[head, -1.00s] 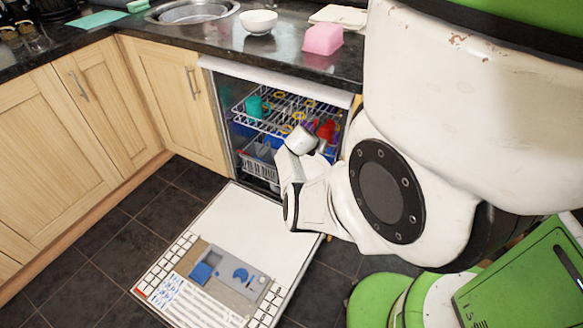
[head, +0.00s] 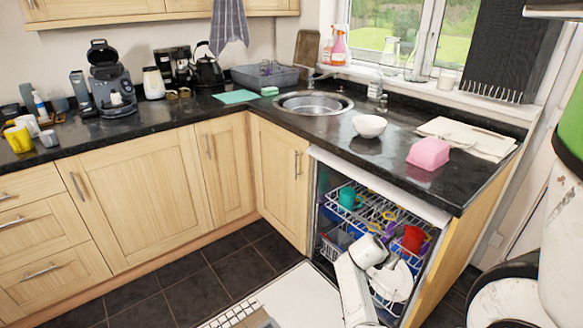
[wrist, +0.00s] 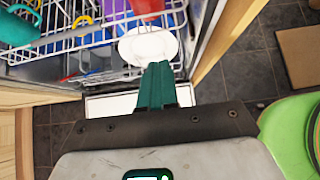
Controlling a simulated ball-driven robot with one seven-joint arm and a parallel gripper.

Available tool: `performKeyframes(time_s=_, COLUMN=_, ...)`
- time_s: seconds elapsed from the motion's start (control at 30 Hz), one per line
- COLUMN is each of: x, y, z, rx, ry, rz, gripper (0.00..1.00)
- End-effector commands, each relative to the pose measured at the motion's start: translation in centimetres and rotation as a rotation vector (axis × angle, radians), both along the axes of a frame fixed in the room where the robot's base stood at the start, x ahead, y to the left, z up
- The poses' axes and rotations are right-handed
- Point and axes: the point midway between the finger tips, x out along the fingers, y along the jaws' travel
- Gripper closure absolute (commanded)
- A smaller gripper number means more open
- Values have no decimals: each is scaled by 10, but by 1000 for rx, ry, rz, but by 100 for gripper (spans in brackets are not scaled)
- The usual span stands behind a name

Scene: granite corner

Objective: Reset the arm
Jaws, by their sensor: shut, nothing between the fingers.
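In the wrist view my gripper (wrist: 155,85) shows as two dark green fingers, shut together with nothing between them. It points toward the open dishwasher rack (wrist: 95,40). A white round plate (wrist: 150,47) lies just beyond the fingertips, with a red mug (wrist: 146,8) behind it. In the head view part of my white arm (head: 352,290) is in front of the open dishwasher. The fingers cannot be made out there. The red mug (head: 413,238) and a teal mug (head: 349,197) are on the upper rack.
The dishwasher door (head: 300,298) is lowered over the dark tiled floor. The black counter (head: 310,130) above holds a white bowl (head: 369,126), a pink block (head: 428,153) and a sink (head: 312,103). Wooden cabinets (head: 150,190) line the left. Floor left of the door is clear.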

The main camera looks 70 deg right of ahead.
Motion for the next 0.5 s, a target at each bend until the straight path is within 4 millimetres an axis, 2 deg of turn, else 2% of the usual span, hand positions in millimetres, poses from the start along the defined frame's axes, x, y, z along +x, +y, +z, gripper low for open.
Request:
performKeyframes(time_s=0.17, x=8, y=6, z=1, rx=-8, ry=-27, rz=-11, gripper=100)
performKeyframes(time_s=0.27, x=32, y=25, z=4, rx=-34, ry=-121, rz=-57, gripper=100)
performKeyframes(time_s=0.37, x=70, y=62, z=10, rx=-59, ry=-286, rz=-137, gripper=100)
performKeyframes(time_s=0.5, x=127, y=134, z=18, rx=-35, ry=-548, rz=-282, gripper=100)
